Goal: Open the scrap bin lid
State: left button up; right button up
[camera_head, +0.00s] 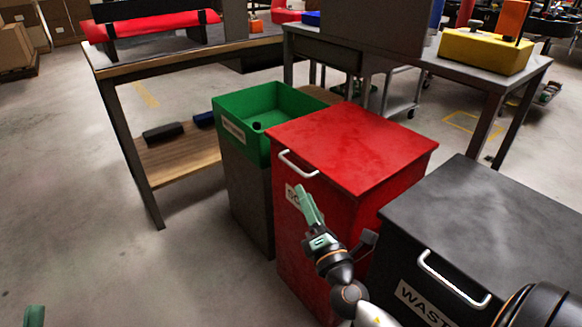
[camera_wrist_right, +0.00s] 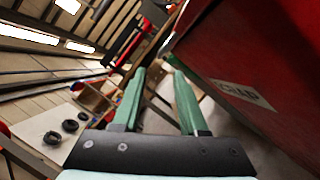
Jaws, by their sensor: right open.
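The scrap bin (camera_head: 318,235) is a tall red box with a flat red lid (camera_head: 355,150), which lies shut. A white bar handle (camera_head: 298,165) sits at the lid's front left edge. My right gripper (camera_head: 303,192) is in front of the bin, just below the handle and apart from it. Its green fingers are open and empty in the right wrist view (camera_wrist_right: 158,75), beside the red bin wall with its partly readable white label (camera_wrist_right: 243,94). In the head view the gripper partly covers that label. A green tip of my left gripper (camera_head: 34,316) shows at the bottom left; its jaws are cut off.
A green-topped open bin (camera_head: 240,105) stands left of the red bin. A black waste bin (camera_head: 500,225) with a white handle (camera_head: 450,280) stands to the right. Workbenches (camera_head: 130,62) stand behind. The floor (camera_head: 120,265) at front left is clear.

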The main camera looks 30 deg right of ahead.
aim_at(291, 164)
jog(key=p+x, duration=0.1)
jog(key=x, duration=0.9)
jog(key=shift+w, duration=0.25)
grip_shut()
dwell(1.0)
